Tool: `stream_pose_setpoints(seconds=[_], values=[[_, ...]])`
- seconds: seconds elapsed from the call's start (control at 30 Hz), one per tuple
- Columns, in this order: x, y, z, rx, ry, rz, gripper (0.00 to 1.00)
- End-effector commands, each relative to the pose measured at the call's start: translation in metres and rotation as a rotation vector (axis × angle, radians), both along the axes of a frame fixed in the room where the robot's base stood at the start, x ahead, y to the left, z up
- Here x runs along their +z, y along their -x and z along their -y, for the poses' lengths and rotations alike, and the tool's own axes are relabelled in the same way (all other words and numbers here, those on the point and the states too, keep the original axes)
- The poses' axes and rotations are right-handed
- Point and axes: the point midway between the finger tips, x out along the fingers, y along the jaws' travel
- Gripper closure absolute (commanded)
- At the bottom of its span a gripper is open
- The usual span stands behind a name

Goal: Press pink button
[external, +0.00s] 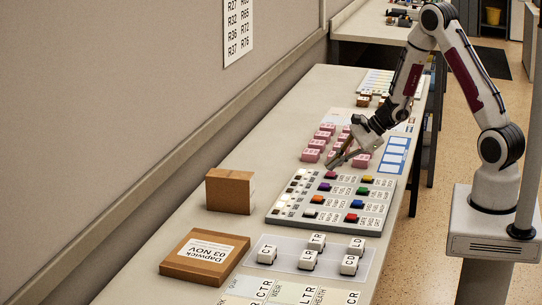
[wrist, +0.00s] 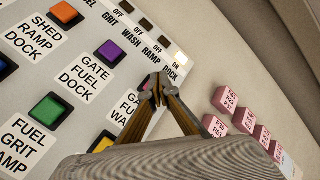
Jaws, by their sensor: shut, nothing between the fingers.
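The button panel (external: 288,212) is a grey board on the bench with several coloured buttons and white labels. The pink button (external: 330,174) is at its far end; in the wrist view only a small pink part (wrist: 145,83) shows beside my fingertips. My gripper (external: 331,165) is shut and empty, with its tips at the pink button. It also shows in the wrist view (wrist: 154,86), its tips covering most of that button. I cannot tell whether the tips touch it or whether it is pressed down.
Purple (wrist: 109,53), green (wrist: 48,113) and yellow (wrist: 102,141) buttons lie near the tips. A lamp by the ON label glows (wrist: 181,57). Pink lettered blocks (external: 312,155) stand just beyond the panel. A brown box (external: 229,191) stands left of it.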

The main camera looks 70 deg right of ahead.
Motion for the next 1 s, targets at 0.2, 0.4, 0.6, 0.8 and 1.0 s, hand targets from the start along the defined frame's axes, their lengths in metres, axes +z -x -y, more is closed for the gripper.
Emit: stream_pose_setpoints(seconds=[0.2,0.4,0.6,0.8,1.0], values=[[-0.0052,0.0,-0.0001,-0.001,-0.001,0.0,1.0],[-0.0085,0.0,0.0,0.0,0.0,0.0,1.0],[-0.0086,0.0,0.0,0.0,0.0,0.0,1.0],[-0.0083,0.0001,0.0,0.0,0.0,0.0,1.0],[-0.0036,0.0,0.0001,-0.001,-0.001,0.0,1.0]])
